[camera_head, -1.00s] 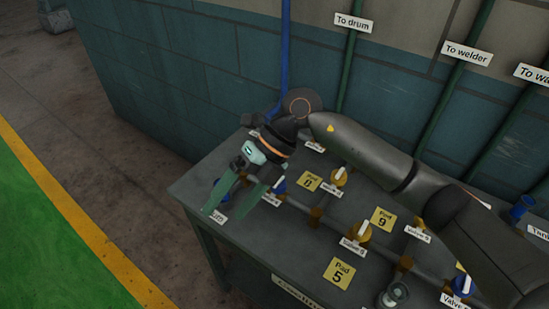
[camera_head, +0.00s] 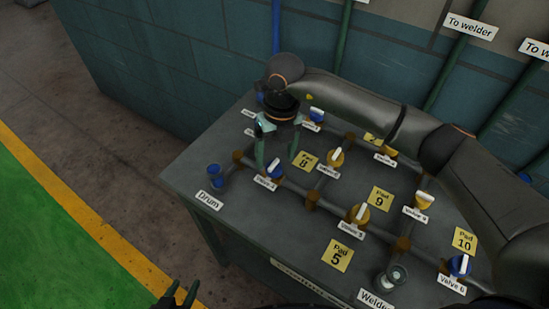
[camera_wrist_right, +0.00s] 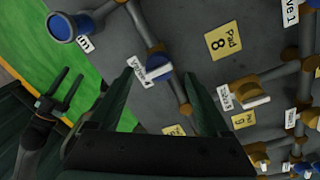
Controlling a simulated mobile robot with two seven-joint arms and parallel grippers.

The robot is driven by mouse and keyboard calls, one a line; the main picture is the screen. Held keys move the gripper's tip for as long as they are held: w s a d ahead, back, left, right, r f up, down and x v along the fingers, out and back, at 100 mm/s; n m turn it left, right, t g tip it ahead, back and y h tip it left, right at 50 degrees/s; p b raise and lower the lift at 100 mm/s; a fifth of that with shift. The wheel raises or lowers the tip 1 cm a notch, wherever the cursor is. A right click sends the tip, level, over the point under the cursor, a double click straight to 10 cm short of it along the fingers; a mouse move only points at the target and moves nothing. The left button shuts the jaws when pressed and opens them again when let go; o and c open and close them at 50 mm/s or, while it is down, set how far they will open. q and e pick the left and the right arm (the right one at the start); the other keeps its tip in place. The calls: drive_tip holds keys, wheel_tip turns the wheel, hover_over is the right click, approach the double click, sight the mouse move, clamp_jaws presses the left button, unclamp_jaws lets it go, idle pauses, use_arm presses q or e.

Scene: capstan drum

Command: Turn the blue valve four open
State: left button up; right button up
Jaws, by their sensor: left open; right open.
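The blue valve (camera_head: 273,169) with a white handle sits on the pipework on the table, by a label that seems to read Valve 4 (camera_head: 265,183). It also shows in the right wrist view (camera_wrist_right: 158,62), between the finger ends. My right gripper (camera_head: 275,163) is open, fingers pointing down on either side of the valve; it looks above it, and I cannot tell whether it touches. Its two fingers frame the valve in the wrist view (camera_wrist_right: 160,70). My left gripper (camera_head: 181,294) is open and empty at the bottom edge, off the table.
The Drum outlet (camera_head: 215,176) is left of the valve. Yellow valves (camera_head: 336,158) and (camera_head: 358,213), another blue valve (camera_head: 317,115) and Valve 6 (camera_head: 460,265) stand on the same table (camera_head: 190,165). Pad 8 (camera_head: 307,160) is bare. My right arm crosses above the table's back.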

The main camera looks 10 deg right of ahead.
sight(274, 167)
drive_tip(key=shift+a+f, duration=0.1)
drive_tip(key=shift+f, duration=1.3)
drive_tip(key=shift+c, duration=0.3)
clamp_jaws()
